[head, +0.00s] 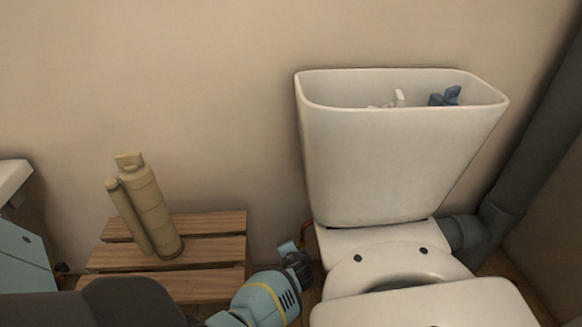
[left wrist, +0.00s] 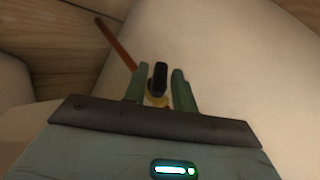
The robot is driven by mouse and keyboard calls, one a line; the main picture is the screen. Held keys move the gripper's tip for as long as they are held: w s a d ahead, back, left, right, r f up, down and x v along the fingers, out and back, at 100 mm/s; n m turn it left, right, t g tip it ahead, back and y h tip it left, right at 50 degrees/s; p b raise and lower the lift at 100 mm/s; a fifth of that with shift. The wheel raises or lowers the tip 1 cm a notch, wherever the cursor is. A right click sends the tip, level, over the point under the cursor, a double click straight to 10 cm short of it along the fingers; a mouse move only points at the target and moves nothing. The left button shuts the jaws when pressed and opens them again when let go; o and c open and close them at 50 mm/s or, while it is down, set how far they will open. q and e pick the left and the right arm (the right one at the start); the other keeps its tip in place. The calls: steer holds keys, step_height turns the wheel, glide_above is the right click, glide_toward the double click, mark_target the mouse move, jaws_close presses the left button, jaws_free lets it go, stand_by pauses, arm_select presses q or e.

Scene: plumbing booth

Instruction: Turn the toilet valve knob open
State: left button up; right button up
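The toilet valve knob (left wrist: 159,76) is black and small in the left wrist view, with a yellowish brass fitting (left wrist: 156,101) under it. My left gripper (left wrist: 159,82) is open, with one green finger on each side of the knob and narrow gaps between. Contact with the knob does not show. In the head view my left gripper (head: 292,252) is low beside the toilet's left side, and it hides the knob. The toilet (head: 395,165) is white with an open-topped tank. My right gripper is out of view.
A wooden slatted stand (head: 215,250) with a tan cylinder-shaped item (head: 148,210) stands left of the toilet. A reddish-brown pipe (left wrist: 116,43) runs to the valve. A grey drain pipe (head: 535,135) stands at right. Blue and white parts show inside the tank.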

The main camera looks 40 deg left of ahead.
arm_select(q)
jaws_close()
steer(key=h+p, duration=0.1)
steer(key=p, duration=0.1)
steer(key=shift+a+r+h+p, duration=0.15)
steer(key=shift+r+h+p, duration=0.15)
steer(key=shift+h+p, duration=0.1)
steer(key=shift+a+n+g+h+p, duration=0.1)
steer(key=shift+n+g+h+p, duration=0.3)
steer(key=shift+h+p, duration=0.5)
steer(key=shift+a+f+h, duration=0.1)
steer(key=shift+a+h, duration=0.05)
steer(key=shift+h, duration=0.85)
steer(key=shift+n+g+h+b, duration=0.3)
steer(key=shift+n+h+b, duration=0.1)
steer(key=shift+h, duration=0.6)
